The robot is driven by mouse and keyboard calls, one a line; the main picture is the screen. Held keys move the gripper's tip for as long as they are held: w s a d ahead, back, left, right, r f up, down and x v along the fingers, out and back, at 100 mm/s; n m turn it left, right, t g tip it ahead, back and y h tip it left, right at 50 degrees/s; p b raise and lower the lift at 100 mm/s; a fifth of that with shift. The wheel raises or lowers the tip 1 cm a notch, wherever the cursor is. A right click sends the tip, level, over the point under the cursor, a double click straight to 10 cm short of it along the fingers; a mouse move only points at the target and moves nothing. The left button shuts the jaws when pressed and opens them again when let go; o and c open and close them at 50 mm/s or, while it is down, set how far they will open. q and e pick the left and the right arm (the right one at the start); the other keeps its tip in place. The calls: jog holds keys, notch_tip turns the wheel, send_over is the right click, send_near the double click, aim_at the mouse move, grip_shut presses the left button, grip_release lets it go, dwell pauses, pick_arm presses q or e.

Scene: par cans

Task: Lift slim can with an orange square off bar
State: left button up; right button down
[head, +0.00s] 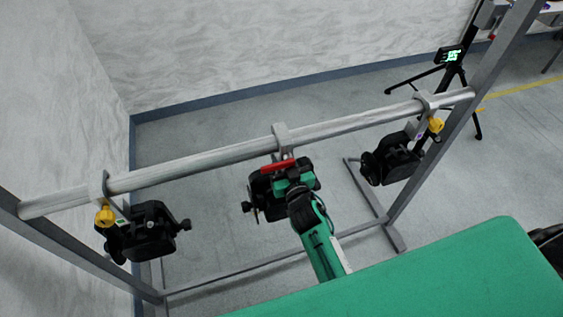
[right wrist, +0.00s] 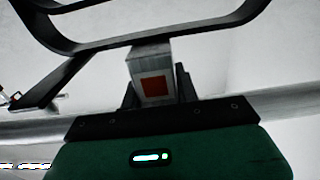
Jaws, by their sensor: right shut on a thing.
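The middle can (head: 262,193), black, hangs under the pale bar (head: 215,155) from a grey hook clamp (head: 281,138). A red piece (head: 278,167) shows at its top. My right gripper (head: 284,178) is at this clamp, below the bar, and covers part of the can. In the right wrist view a grey block with an orange-red square (right wrist: 153,87) stands between the dark fingers of my right gripper (right wrist: 157,92), which is shut on it. A black yoke (right wrist: 130,42) arches above it. The clamp still appears hooked over the bar. My left gripper is not in view.
Another black can (head: 150,232) with a yellow knob and green mark hangs at left. A third can (head: 390,160) with a yellow knob and purplish mark hangs at right. Grey frame posts hold the bar's ends. A black tripod (head: 455,85) stands behind at right.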

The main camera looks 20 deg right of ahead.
jog(key=shift+r, duration=0.95)
jog(key=shift+r+b, duration=0.35)
jog(key=shift+r, duration=0.55)
jog(key=s+b, duration=0.6)
jog(key=s, duration=1.2)
jog(key=shift+d, duration=0.3)
jog(key=shift+f, duration=0.15)
jog(key=shift+s, duration=0.1)
